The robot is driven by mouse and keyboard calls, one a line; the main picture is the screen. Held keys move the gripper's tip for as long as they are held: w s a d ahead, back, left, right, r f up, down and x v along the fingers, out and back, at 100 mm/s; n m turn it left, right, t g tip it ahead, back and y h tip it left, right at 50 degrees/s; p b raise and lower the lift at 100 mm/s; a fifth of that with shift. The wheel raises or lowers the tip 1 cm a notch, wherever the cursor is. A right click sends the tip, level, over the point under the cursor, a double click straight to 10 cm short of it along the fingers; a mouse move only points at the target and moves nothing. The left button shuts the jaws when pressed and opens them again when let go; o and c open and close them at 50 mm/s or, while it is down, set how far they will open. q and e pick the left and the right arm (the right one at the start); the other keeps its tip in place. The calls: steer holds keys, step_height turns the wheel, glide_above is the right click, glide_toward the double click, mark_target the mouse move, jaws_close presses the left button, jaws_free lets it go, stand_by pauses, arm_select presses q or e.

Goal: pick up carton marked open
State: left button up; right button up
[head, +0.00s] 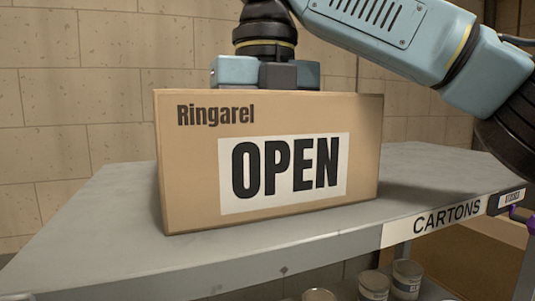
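The carton (190,215) is a tan box printed "Ringarel", with a white label reading "OPEN" on its front face. It stands upright on the grey shelf (100,255). My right arm comes in from the right and reaches over the carton. My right gripper (265,73) points down at the carton's top, behind its front upper edge. Its fingers are hidden by the carton, so I cannot tell whether they are open, shut or touching it. My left gripper is not in view.
The shelf's front edge carries a "CARTONS" label (447,218) and a smaller tag (511,197) with a purple part (519,214) beside it. Several cans (406,278) stand below. A tan block wall (75,100) rises behind. The shelf is bare left and right of the carton.

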steer(key=shift+a+f, duration=0.1)
steer(key=shift+f, duration=0.05)
steer(key=shift+s, duration=0.1)
steer(key=shift+c, duration=0.4)
jaws_close()
